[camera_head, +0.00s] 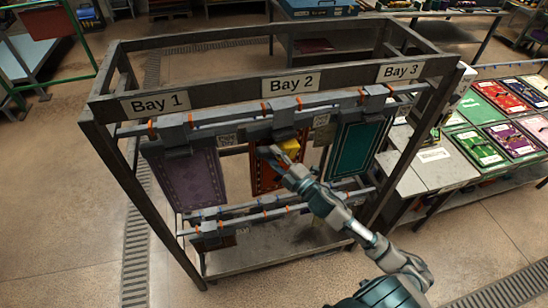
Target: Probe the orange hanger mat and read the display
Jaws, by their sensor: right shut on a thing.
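The orange mat (262,178) hangs in the middle of the metal rack, under the Bay 2 sign (291,83). My right arm reaches in from the lower right. My right gripper (279,158) is in front of the orange mat and is shut on a small yellow device (291,146). The gripper and device cover part of the mat. I cannot tell whether the device touches the mat. No display reading can be made out. My left gripper is not in view.
A purple mat (188,180) hangs under Bay 1 and a teal mat (354,148) under Bay 3. The rack's front posts and rails (125,185) stand close around. A table with several colourful mats (495,105) is at right. Floor at lower left is clear.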

